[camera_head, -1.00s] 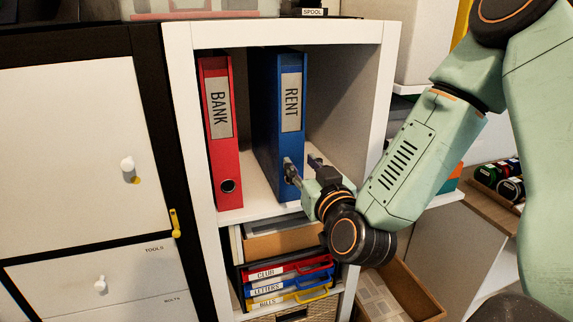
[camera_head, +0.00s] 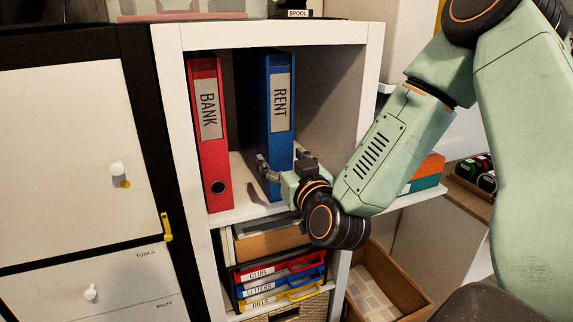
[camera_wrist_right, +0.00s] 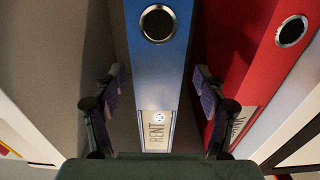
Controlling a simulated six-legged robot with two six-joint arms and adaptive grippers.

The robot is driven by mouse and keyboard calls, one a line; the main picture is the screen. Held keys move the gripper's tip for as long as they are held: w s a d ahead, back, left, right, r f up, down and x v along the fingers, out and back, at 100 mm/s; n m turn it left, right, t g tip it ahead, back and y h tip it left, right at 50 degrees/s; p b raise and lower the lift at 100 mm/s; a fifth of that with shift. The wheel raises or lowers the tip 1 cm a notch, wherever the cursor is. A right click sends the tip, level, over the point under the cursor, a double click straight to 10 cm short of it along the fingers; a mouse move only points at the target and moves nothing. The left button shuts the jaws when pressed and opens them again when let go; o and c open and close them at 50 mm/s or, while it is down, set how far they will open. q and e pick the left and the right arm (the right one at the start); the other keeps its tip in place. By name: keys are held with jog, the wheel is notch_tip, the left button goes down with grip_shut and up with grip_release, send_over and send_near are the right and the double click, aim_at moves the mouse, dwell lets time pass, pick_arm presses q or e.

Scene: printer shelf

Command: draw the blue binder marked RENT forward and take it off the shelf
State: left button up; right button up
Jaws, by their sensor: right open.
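The blue binder marked RENT (camera_head: 282,146) stands upright on the shelf (camera_head: 235,214), to the right of the red binder. Its label is on the upper spine. My right gripper (camera_head: 284,164) is at the lower spine, open, with one finger at each side of the binder. In the right wrist view the blue binder (camera_wrist_right: 160,70) appears upside down between the spread fingers of the right gripper (camera_wrist_right: 157,92). Gaps show on both sides, so the fingers look apart from it. The binder's finger hole is hidden behind the gripper in the head view. My left gripper is out of view.
The red binder marked BANK (camera_head: 210,150) stands to the left with a gap. Below are document trays (camera_head: 280,270) and an open cardboard box (camera_head: 390,280). A cabinet (camera_head: 60,150) stands at the left.

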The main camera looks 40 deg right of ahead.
jog(key=shift+o, duration=0.2)
jog(key=x, duration=0.4)
jog(key=shift+w+d+f, duration=0.1)
jog(key=shift+w+d, duration=0.2)
jog(key=shift+w+a, duration=0.1)
jog(key=shift+w, duration=0.3)
jog(key=shift+s, duration=0.1)
jog(key=shift+c, duration=1.3)
jog(key=c, duration=0.6)
grip_shut()
